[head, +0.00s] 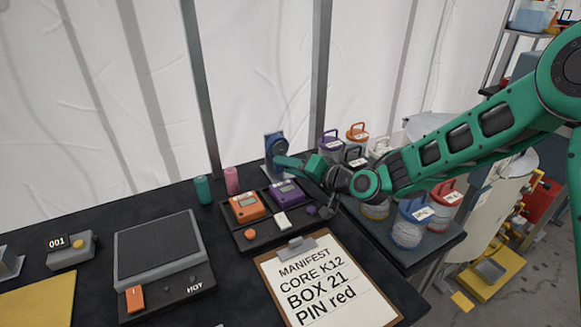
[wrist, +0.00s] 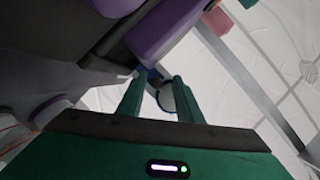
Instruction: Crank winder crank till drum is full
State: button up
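The winder (head: 276,146) is a blue round drum on a grey upright plate at the back edge of the dark table. My gripper (head: 284,161) reaches in from the right, with its fingertips close at the drum's lower right. In the wrist view my gripper (wrist: 157,80) has its two green fingers apart. A blue and white rounded part of the winder (wrist: 166,97) shows in the gap between them. I see nothing clearly clamped. The crank handle cannot be made out, and how full the drum is cannot be told.
A black tray (head: 244,240) with an orange box (head: 246,207) and a purple box (head: 287,193) lies just before the winder. Pink (head: 232,180) and teal (head: 203,189) cylinders stand left. A clipboard (head: 322,280) lies in front; lidded jars (head: 411,222) stand right.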

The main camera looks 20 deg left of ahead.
jog(key=v, duration=1.1)
jog(key=shift+f, duration=0.1)
jog(key=shift+a, duration=0.1)
